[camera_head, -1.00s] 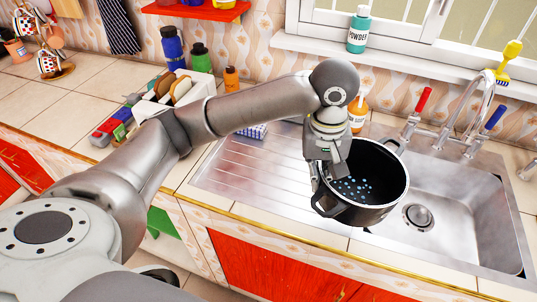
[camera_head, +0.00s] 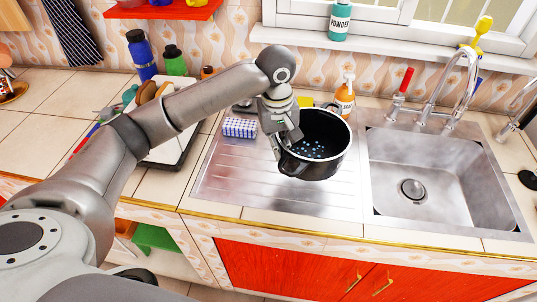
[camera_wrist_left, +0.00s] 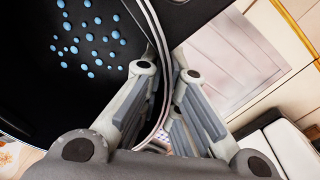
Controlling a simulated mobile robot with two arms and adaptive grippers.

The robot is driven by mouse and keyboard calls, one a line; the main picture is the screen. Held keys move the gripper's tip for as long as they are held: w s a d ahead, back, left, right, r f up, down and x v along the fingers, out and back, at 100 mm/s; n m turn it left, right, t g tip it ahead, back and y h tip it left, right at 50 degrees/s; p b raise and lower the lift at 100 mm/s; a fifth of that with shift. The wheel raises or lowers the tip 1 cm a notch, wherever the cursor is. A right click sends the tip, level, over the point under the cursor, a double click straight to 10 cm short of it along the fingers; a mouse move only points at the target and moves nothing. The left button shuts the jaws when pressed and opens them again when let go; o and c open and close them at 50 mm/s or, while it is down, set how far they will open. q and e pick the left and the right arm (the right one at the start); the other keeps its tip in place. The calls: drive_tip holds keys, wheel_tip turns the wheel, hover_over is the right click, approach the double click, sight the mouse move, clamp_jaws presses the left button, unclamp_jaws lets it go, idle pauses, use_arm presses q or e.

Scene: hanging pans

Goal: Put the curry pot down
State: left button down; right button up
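The curry pot (camera_head: 318,150) is black with a grey rim and small blue dots inside. It is upright over the ribbed steel draining board (camera_head: 225,185), left of the sink basin. I cannot tell whether its base touches the board. My left gripper (camera_head: 288,137) is at the pot's left side, shut on its wall. In the left wrist view, one finger is inside the pot (camera_wrist_left: 85,40) and the other outside, with the rim between the fingertips (camera_wrist_left: 168,72). My right gripper is not in view.
The sink basin (camera_head: 435,185) is empty, with a tap (camera_head: 455,85) behind it. An orange pump bottle (camera_head: 344,97) stands just behind the pot. A blue-white sponge (camera_head: 240,127) lies at the board's back left. The board's front left is clear.

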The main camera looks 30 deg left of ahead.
use_arm(q)
drive_tip(key=a+f, duration=0.1)
drive_tip(key=w+a+f, duration=0.1)
drive_tip(key=f, duration=0.1)
drive_tip(key=w+a+f, duration=0.1)
drive_tip(key=f, duration=0.1)
drive_tip(key=shift+w+a+p, duration=0.15)
drive_tip(key=shift+a+p, duration=0.15)
drive_tip(key=shift+a, duration=0.05)
drive_tip(key=f, duration=0.1)
drive_tip(key=f+p, duration=0.1)
drive_tip(key=f, duration=0.1)
drive_tip(key=shift+w+a, duration=0.1)
drive_tip(key=shift+a, duration=0.3)
drive_tip(key=shift+f, duration=0.45)
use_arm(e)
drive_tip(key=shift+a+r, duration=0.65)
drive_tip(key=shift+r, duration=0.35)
use_arm(q)
drive_tip(key=shift+d, duration=0.1)
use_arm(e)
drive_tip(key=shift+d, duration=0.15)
use_arm(q)
drive_tip(key=c, duration=2.1)
unclamp_jaws()
drive_tip(key=shift+f, duration=0.2)
drive_tip(key=o, duration=0.5)
drive_tip(key=shift+c, duration=0.2)
